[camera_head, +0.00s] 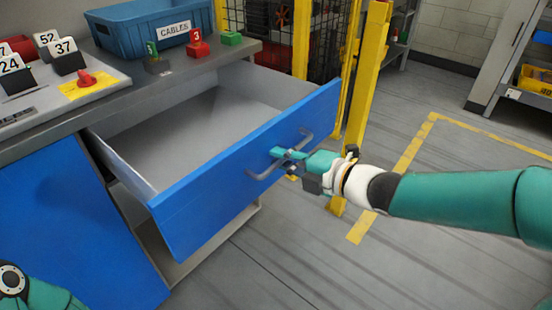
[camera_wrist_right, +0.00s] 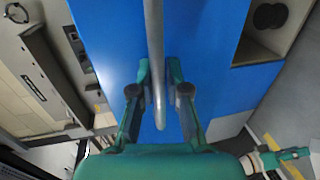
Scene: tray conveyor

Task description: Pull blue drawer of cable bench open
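The blue drawer (camera_head: 235,165) of the cable bench stands pulled well out, and its grey inside looks empty. Its grey bar handle (camera_head: 265,172) sits on the front panel. My right gripper (camera_head: 285,155) is at this handle. In the right wrist view the handle (camera_wrist_right: 155,50) runs between the two fingertips of my right gripper (camera_wrist_right: 160,90), which are closed in on it. In the head view only a piece of my left arm shows at the lower left corner. My left gripper (camera_wrist_right: 296,154) seems to show small at the lower right of the wrist view, its fingers unclear.
A blue bin labelled CABLES (camera_head: 160,28) stands on the bench top (camera_head: 120,85) with small red and green blocks and numbered tags. A yellow post (camera_head: 366,75) rises just behind the drawer's right end. Floor to the right is clear.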

